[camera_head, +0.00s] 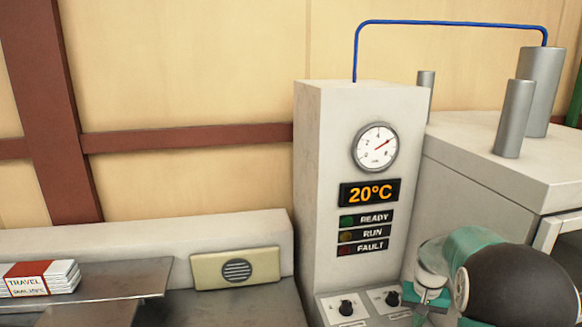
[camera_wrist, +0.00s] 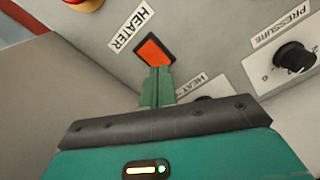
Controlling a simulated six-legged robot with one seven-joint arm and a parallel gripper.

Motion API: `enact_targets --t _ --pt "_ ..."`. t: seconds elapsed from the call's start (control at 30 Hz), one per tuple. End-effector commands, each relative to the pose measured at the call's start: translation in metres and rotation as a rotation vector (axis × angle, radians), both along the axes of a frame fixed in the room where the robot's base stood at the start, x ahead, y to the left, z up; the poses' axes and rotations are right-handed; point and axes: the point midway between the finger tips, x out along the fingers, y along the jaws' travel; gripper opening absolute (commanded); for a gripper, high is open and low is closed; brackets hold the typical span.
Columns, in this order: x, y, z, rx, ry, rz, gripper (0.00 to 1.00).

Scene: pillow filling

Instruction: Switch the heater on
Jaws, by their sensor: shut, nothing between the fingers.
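The heater switch (camera_wrist: 155,50) is an orange-red rocker in a dark frame, beside the label HEATER (camera_wrist: 129,27) in the wrist view. My gripper (camera_wrist: 158,70) is shut and empty, its green fingertips overlapping the switch's lower edge in the picture. I cannot tell whether they touch it. In the head view my gripper (camera_head: 428,292) is low at the right of the control panel, and I cannot make out the switch there. The display (camera_head: 369,193) on the white cabinet (camera_head: 330,180) reads 20°C.
A pressure knob (camera_wrist: 294,56) is right of the fingers, and a knob (camera_wrist: 205,98) is partly hidden behind my gripper. A red and yellow button (camera_wrist: 85,4) is cut off at the top. READY, RUN and FAULT lamps sit under the display. A gauge (camera_head: 375,148) is above it.

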Motion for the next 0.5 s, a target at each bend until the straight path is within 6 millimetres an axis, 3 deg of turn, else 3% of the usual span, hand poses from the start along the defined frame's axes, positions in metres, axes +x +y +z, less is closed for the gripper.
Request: enact_targets --t 0.5 --pt "-0.0001 0.0 -0.0062 0.0 0.001 0.0 0.0"
